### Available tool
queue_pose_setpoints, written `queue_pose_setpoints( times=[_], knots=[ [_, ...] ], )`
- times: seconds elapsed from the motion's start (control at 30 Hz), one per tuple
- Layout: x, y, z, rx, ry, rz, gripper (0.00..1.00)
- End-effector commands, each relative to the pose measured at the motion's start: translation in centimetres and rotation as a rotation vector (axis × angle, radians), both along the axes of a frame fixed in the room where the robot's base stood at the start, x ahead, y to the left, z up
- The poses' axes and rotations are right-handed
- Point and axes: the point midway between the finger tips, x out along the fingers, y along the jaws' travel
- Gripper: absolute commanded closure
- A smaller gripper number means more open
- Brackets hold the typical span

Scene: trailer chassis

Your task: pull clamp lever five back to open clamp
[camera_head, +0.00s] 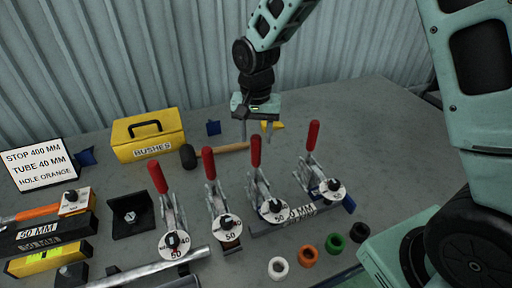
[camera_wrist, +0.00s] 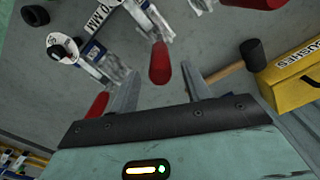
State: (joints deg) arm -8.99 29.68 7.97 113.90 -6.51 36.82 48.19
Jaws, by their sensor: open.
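Several toggle clamps with upright red levers stand in a row in the head view. From the left, the red handles are the first (camera_head: 157,177), second (camera_head: 208,162), third (camera_head: 255,150) and rightmost lever (camera_head: 313,135). No lever numbers are readable, so I cannot tell which is lever five. My gripper (camera_head: 256,133) points down behind the third and rightmost levers. In the wrist view my gripper (camera_wrist: 160,72) is open and empty. One red handle (camera_wrist: 160,62) appears between its fingertips, seemingly beyond them. Another red handle (camera_wrist: 97,105) is partly hidden beside the left finger.
A yellow bushes box (camera_head: 148,136) and a hammer (camera_head: 232,147) lie behind the clamps. A sign (camera_head: 38,163) stands at the left. A metal tube (camera_head: 150,268) lies at the front, with several coloured rings (camera_head: 307,255) front right. The back-right table (camera_head: 365,105) is clear.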

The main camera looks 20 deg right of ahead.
Motion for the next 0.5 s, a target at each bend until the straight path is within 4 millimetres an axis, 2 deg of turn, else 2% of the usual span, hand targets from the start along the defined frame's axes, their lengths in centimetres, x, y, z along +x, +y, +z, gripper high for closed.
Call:
queue_pose_setpoints(
  times=[0.1, 0.2, 0.3, 0.5],
  knots=[
    [-0.1, 0.0, -2.3, -0.002, 0.005, 0.0, 0.52],
    [-0.1, 0.0, -3.8, -0.002, 0.005, 0.001, 0.52],
    [-0.1, 0.0, -4.9, -0.002, 0.003, 0.001, 0.52],
    [-0.1, 0.0, -5.9, 0.0, 0.001, 0.0, 0.52]
  ],
)
